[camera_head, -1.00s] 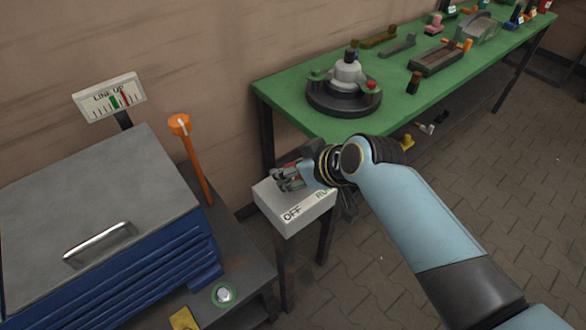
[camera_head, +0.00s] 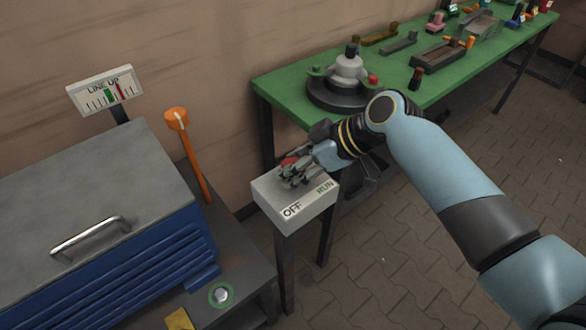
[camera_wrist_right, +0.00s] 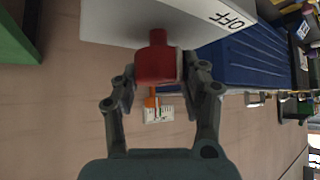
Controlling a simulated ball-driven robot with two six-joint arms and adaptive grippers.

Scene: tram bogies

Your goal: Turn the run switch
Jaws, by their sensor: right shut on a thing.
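The run switch box (camera_head: 283,213) is a pale grey box on a post, with OFF at the left and RUN at the right of its front face. Its red switch knob (camera_wrist_right: 157,62) sits between my right gripper's fingers in the right wrist view. In the head view only a bit of red (camera_head: 289,160) shows past the fingers. My right gripper (camera_head: 294,175) is shut on the red knob at the top of the box. The right gripper also fills the lower wrist view (camera_wrist_right: 160,85). My left gripper is not in view.
A blue cabinet (camera_head: 150,266) with a grey top stands at the left. Behind it are an orange lever (camera_head: 190,155) and a LINE UP gauge (camera_head: 104,92). A green bench (camera_head: 290,86) with several parts stands behind the box.

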